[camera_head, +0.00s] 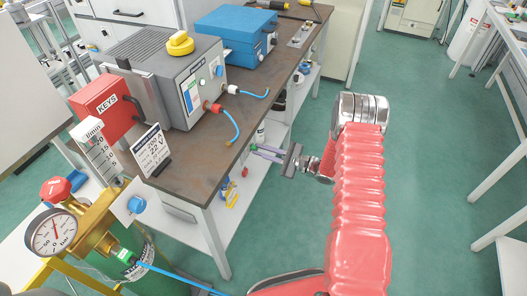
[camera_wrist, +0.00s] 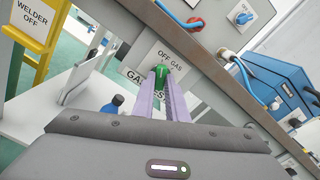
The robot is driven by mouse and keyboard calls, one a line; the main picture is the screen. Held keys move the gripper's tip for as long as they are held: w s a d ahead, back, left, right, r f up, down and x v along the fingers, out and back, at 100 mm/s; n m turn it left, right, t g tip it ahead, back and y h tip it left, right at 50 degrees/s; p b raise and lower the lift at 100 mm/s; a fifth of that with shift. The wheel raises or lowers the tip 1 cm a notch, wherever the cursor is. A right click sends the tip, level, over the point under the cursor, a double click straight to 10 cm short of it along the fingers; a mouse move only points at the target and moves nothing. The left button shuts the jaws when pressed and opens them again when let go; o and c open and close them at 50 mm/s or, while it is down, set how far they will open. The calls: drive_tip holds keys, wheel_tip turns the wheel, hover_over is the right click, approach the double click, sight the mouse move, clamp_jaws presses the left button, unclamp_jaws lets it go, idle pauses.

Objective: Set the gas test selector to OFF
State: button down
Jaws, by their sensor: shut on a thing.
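The gas test selector is a small green knob (camera_wrist: 161,72) on a white plate (camera_wrist: 178,54) marked OFF and GAS, fixed to the bench's edge in the wrist view. A GAS TEST label below it is partly hidden by my fingers. My gripper (camera_wrist: 161,88) has its two pale purple fingers shut on the knob, one on each side. Which mark the knob points at is hard to tell. In the head view my gripper (camera_head: 257,151) reaches the bench side from the right, and the knob is hidden there.
The brown-topped bench (camera_head: 190,172) carries a grey welder unit (camera_head: 160,70), a red KEYS box (camera_head: 104,107) and a blue case (camera_head: 236,35). A gas cylinder (camera_head: 148,256) with a gauge (camera_head: 53,232) stands at the lower left. Green floor (camera_head: 425,130) right of my arm is clear.

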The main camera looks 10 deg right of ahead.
drive_tip(key=shift+s+a, duration=0.1)
drive_tip(key=shift+a, duration=0.15)
drive_tip(key=c, duration=2.2)
unclamp_jaws()
drive_tip(key=o, duration=0.4)
drive_tip(key=shift+d, duration=0.15)
drive_tip(key=shift+o, duration=0.2)
drive_tip(key=v, duration=1.3)
drive_tip(key=shift+s+d, duration=0.2)
drive_tip(key=shift+d, duration=0.1)
drive_tip(key=shift+f, duration=0.2)
